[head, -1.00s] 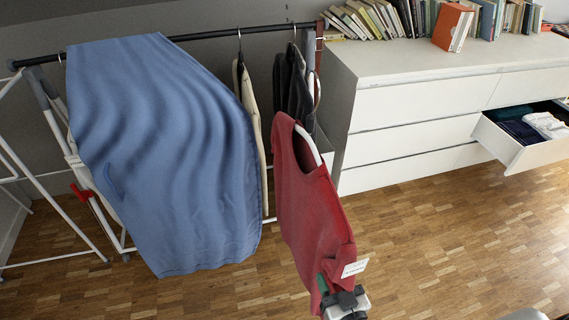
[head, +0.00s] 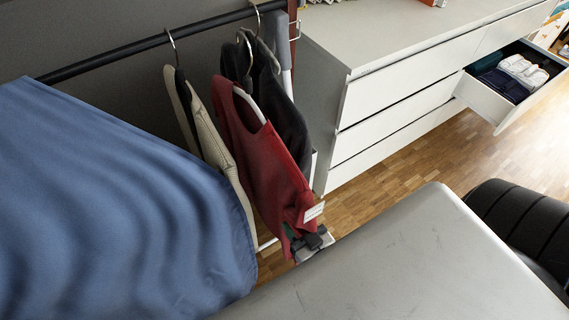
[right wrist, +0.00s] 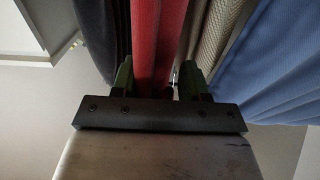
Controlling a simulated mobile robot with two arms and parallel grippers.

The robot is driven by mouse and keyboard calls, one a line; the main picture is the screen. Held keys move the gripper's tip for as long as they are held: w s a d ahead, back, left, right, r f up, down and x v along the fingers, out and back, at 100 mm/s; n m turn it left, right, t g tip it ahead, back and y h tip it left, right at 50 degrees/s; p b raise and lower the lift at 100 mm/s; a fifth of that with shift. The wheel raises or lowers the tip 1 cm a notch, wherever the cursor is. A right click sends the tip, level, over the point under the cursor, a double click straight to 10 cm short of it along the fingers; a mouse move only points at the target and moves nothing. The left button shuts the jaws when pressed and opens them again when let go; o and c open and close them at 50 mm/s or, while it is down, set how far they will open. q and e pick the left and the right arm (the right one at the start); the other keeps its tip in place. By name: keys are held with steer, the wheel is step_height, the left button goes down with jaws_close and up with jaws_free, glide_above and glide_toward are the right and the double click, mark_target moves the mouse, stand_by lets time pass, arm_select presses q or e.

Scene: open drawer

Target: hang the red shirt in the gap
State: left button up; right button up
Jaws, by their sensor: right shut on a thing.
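The red shirt (head: 265,165) hangs on a white hanger, between a cream garment (head: 218,140) on its left and dark garments (head: 282,115) on its right. Its hanger hook (head: 243,48) shows close to the black rail (head: 130,50); I cannot tell whether it rests on it. My right gripper (head: 308,243) is shut on the red shirt's lower edge, near the white tag. In the right wrist view, the red shirt (right wrist: 157,40) stands between the green fingertips of my right gripper (right wrist: 162,80), with dark cloth left and cream cloth right. My left gripper is out of view.
A large blue cloth (head: 110,200) drapes over the rail at the left. A white dresser (head: 400,100) stands right of the rack, with an open drawer (head: 490,100) holding folded clothes. Wooden floor (head: 385,185) shows between them. My own grey body part fills the lower right.

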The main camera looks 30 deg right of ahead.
steer(key=shift+w, duration=0.25)
steer(key=shift+w+r+b, duration=0.1)
steer(key=shift+w+b, duration=0.45)
steer(key=shift+w, duration=1.15)
steer(key=shift+w+a+b, duration=0.15)
steer(key=shift+w+b, duration=0.55)
steer(key=shift+w, duration=2)
steer(key=shift+w+b, duration=0.4)
steer(key=shift+w, duration=0.9)
steer(key=shift+w+a+b, duration=0.1)
steer(key=shift+w+b, duration=0.6)
steer(key=shift+w, duration=1.35)
steer(key=shift+f+b, duration=0.55)
steer(key=shift+f, duration=0.05)
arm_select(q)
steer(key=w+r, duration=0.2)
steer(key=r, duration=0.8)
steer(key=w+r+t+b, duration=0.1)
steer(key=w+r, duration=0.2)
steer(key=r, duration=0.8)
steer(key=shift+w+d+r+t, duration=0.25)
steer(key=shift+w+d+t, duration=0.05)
arm_select(e)
steer(key=shift+f, duration=0.7)
